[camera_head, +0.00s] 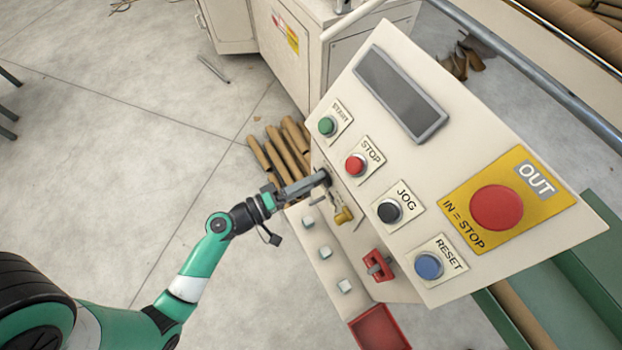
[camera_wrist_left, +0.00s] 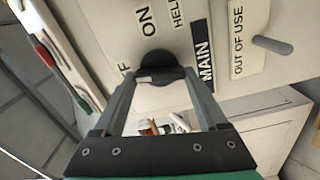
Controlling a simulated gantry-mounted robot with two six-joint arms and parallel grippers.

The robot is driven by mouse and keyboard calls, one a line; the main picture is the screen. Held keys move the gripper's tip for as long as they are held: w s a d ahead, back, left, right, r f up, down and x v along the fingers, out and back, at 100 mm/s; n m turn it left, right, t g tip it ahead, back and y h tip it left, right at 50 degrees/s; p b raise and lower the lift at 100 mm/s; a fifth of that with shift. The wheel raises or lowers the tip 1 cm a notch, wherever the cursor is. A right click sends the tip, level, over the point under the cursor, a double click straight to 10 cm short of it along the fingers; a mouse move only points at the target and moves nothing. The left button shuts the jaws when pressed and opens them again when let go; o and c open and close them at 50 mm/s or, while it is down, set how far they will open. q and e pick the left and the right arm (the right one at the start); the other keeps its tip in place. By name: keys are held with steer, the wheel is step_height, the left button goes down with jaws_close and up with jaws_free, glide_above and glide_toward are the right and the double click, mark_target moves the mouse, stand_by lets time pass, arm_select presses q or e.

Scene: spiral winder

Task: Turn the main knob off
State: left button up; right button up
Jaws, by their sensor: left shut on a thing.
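The main knob (camera_wrist_left: 158,62) is a black round knob on the side of the cream control panel. In the left wrist view it sits beside the MAIN label (camera_wrist_left: 207,62), with ON printed above it and a partly hidden label ending in F to its left. My left gripper (camera_wrist_left: 163,76) is shut on the knob, one finger on each side. In the head view my left gripper (camera_head: 311,183) reaches the knob (camera_head: 324,177) from the left. The knob's exact pointing direction is partly hidden by the fingers. My right gripper is not in view.
The panel (camera_head: 345,95) carries START, STOP, JOG and RESET buttons and a large red stop button (camera_head: 497,208). A yellow part (camera_head: 344,215) and a red switch (camera_head: 378,265) sit near my gripper. Cardboard tubes (camera_head: 280,150) lie behind it. Open floor is at left.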

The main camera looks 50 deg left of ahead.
arm_select(q)
steer(key=shift+n, duration=1.2)
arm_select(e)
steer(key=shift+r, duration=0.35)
arm_select(q)
steer(key=o, duration=1.3)
steer(key=shift+s, duration=0.1)
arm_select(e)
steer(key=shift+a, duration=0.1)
